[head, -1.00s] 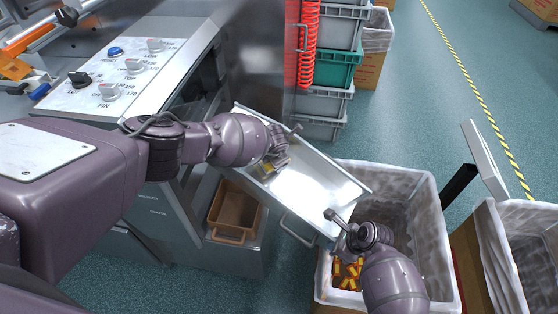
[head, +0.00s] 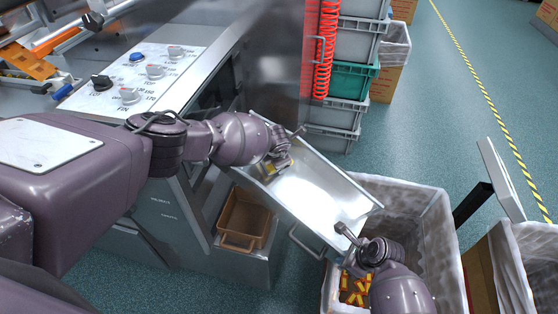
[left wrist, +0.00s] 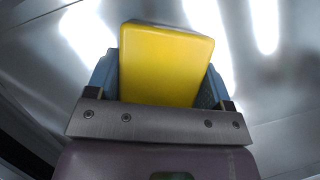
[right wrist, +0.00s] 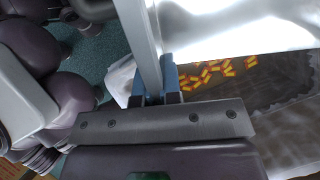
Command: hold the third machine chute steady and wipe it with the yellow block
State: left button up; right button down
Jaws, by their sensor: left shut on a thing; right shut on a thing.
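The metal chute (head: 318,197) slopes down to the right from the machine toward a lined bin. My left gripper (head: 278,164) is over the upper part of the chute and is shut on the yellow block (left wrist: 166,64), which fills the space between its fingers in the left wrist view. Whether the block touches the chute surface is hard to tell. My right gripper (head: 352,240) is at the chute's lower end, shut on its side edge. The right wrist view shows the edge (right wrist: 142,45) between the blue fingertips (right wrist: 156,85).
The white-lined bin (head: 440,225) below the chute holds several red and yellow wrapped pieces (head: 355,288). A brown tray (head: 243,218) sits under the machine. Stacked grey and green crates (head: 350,82) stand behind. A second lined bin (head: 535,262) is at the right.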

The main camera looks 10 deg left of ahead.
pick_arm(q)
jog(key=shift+a+f, duration=0.15)
jog(key=shift+a, duration=0.1)
jog(key=shift+s+d+r, duration=0.2)
jog(key=shift+d+r, duration=0.35)
jog(key=shift+r, duration=0.7)
jog(key=shift+s+d+r, duration=0.15)
jog(key=shift+d+r, duration=0.35)
jog(key=shift+r, duration=0.8)
jog(key=shift+s+d+r, duration=0.2)
jog(key=shift+d+r, duration=0.35)
jog(key=shift+r, duration=0.7)
pick_arm(e)
jog(key=c, duration=1.1)
grip_release()
jog(key=shift+r, duration=0.15)
jog(key=shift+r, duration=4.35)
